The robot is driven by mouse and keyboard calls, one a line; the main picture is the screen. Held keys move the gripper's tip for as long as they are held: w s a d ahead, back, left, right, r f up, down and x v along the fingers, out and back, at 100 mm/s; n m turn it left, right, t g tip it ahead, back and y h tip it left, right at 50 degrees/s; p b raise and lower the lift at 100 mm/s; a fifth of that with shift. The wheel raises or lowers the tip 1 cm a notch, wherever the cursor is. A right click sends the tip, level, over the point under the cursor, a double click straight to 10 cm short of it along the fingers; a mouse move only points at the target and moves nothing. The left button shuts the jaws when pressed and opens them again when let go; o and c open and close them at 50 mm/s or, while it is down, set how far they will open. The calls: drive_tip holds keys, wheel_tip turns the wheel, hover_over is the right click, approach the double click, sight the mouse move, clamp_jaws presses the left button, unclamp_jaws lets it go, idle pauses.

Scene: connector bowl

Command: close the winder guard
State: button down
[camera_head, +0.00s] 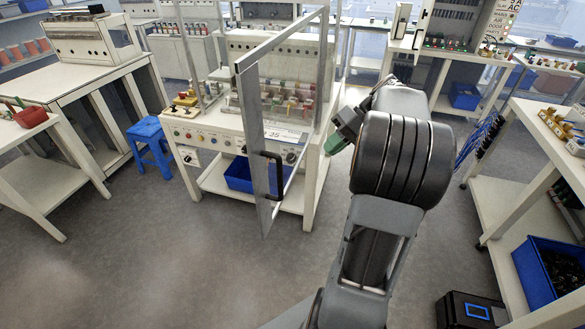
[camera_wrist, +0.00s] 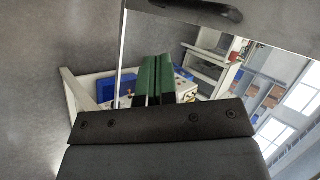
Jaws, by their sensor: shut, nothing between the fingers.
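The winder guard (camera_head: 240,130) is a clear panel in a grey metal frame. In the head view it stands swung open, its near edge toward me, in front of the winder machine (camera_head: 270,85). A dark handle (camera_head: 276,178) sits low on its near side. My gripper (camera_head: 333,144) has green fingers and is shut and empty, right of the guard and apart from it in the picture. In the wrist view the fingers (camera_wrist: 157,76) lie together. The guard's frame and dark handle (camera_wrist: 205,12) cross the top there; whether anything touches cannot be told.
The winder's bench (camera_head: 230,130) has a lower shelf with a blue bin (camera_head: 240,175). A blue stool (camera_head: 150,140) stands left of it. A shelf unit with a blue crate (camera_head: 545,270) is at the right. The grey floor (camera_head: 150,260) at the front left is clear.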

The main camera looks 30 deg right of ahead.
drive_tip(key=a+r+p+x, duration=0.1)
drive_tip(key=r+p+x, duration=0.1)
drive_tip(key=x, duration=1)
drive_tip(key=shift+w+a, duration=0.25)
drive_tip(key=shift+a, duration=0.25)
drive_tip(key=shift+f, duration=0.1)
